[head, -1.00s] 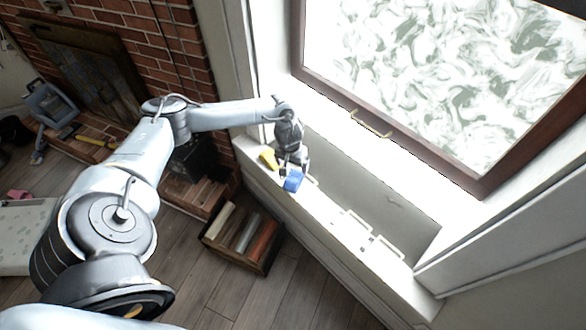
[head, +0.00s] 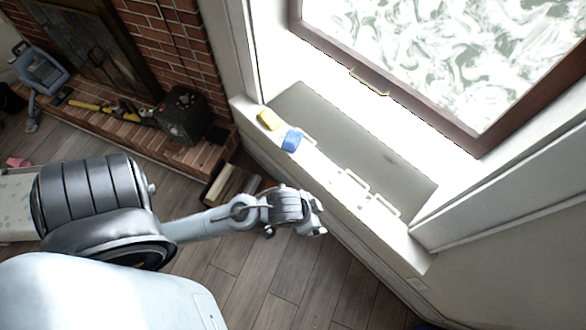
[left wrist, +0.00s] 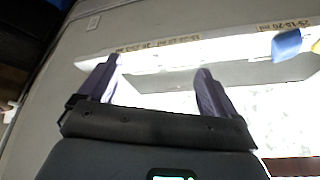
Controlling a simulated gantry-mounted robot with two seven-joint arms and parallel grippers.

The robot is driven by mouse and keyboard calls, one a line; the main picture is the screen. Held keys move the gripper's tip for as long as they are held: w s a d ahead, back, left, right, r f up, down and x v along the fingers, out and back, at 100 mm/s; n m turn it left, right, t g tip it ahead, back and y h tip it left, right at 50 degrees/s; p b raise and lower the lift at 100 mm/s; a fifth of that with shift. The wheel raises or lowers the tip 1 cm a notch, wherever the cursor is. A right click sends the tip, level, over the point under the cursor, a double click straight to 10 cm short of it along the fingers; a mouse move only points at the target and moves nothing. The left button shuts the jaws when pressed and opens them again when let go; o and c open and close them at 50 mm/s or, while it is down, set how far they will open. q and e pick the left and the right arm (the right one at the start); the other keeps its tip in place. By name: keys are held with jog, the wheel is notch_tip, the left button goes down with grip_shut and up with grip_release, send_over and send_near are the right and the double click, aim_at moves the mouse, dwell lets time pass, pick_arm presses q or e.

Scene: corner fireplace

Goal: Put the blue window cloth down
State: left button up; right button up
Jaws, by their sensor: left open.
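The blue window cloth (head: 291,140) lies on the white window ledge, right beside a yellow sponge-like item (head: 268,119). The cloth also shows at the right edge of the left wrist view (left wrist: 286,45), next to part of the yellow item (left wrist: 316,46). My left gripper (head: 318,215) is in front of the ledge, apart from the cloth. In the left wrist view its two fingers (left wrist: 157,82) are spread with nothing between them. My right gripper is in neither view.
White wire racks or handles (head: 354,182) stand along the ledge right of the cloth. A dark-framed window (head: 392,95) rises behind. A wooden crate (head: 228,186) is on the floor, partly hidden by my arm. A brick hearth with tools (head: 130,125) is at left.

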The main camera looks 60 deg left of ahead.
pick_arm(q)
jog(key=shift+g, duration=0.7)
jog(key=s, duration=0.1)
jog(key=s+a, duration=0.1)
jog(key=s, duration=0.1)
jog(key=s+a+r, duration=0.1)
jog(key=s, duration=0.1)
jog(key=shift+a, duration=0.1)
jog(key=shift+w+r, duration=0.1)
jog(key=shift+r, duration=0.05)
pick_arm(e)
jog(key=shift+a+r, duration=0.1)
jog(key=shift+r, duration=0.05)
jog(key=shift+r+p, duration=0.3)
jog(key=shift+p, duration=0.15)
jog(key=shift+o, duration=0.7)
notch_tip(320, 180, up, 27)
jog(key=p, duration=2.6)
jog(key=shift+p, duration=0.4)
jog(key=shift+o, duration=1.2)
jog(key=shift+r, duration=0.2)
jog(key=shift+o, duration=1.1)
jog(key=shift+p, duration=0.35)
pick_arm(q)
notch_tip(320, 180, up, 28)
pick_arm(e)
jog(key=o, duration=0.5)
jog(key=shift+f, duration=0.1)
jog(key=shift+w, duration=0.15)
